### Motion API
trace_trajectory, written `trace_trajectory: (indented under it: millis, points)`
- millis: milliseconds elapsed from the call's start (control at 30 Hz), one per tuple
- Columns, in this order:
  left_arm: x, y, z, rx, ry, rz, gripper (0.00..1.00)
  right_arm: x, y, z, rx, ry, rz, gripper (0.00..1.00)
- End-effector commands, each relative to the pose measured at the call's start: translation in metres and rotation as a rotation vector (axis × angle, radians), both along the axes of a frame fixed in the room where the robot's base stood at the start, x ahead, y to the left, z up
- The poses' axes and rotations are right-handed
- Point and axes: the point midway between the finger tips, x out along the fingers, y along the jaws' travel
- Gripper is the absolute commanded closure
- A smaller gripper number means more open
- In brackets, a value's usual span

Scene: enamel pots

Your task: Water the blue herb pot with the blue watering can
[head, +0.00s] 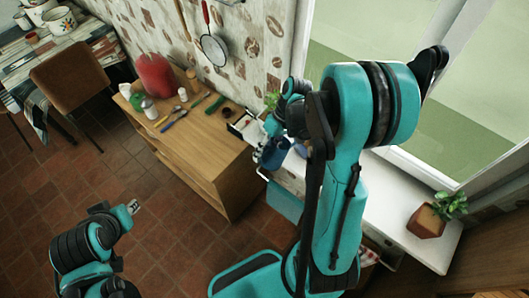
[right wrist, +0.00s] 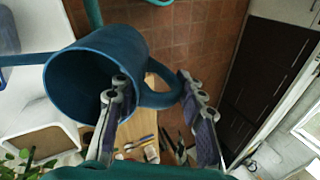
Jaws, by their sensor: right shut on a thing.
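The blue watering can (head: 275,153) hangs at my right gripper (head: 270,137) in the head view, above the gap between the wooden cabinet and the windowsill. In the right wrist view the can (right wrist: 95,75) shows its open mouth, and the fingers of my right gripper (right wrist: 152,84) are around its handle (right wrist: 160,98). Green leaves (head: 272,99) show behind my right wrist; leaves also show at the lower left of the wrist view (right wrist: 18,166). I cannot make out a blue herb pot under them. My left gripper (head: 132,207) is low over the floor, too small to judge.
A terracotta pot with a green plant (head: 426,220) stands on the white sill (head: 385,205) at right. The wooden cabinet (head: 205,150) holds a red object (head: 155,75), bottles and utensils. A chair (head: 75,75) and table stand at upper left. The tiled floor between is clear.

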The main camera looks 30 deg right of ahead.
Motion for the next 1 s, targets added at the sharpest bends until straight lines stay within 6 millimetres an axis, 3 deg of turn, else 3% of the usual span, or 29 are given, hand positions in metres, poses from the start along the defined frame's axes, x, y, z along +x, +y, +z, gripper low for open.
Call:
trace_trajectory:
  millis: [667, 1000]
  points:
    - [0.000, 0.000, 0.003, 0.000, 0.000, 0.000, 0.71, 0.000, -0.001, 0.006, 0.034, 0.004, 0.000, 1.00]
    - [0.000, 0.000, -0.031, 0.000, 0.000, 0.000, 0.71, -0.001, -0.005, -0.050, -0.258, -0.024, 0.008, 1.00]
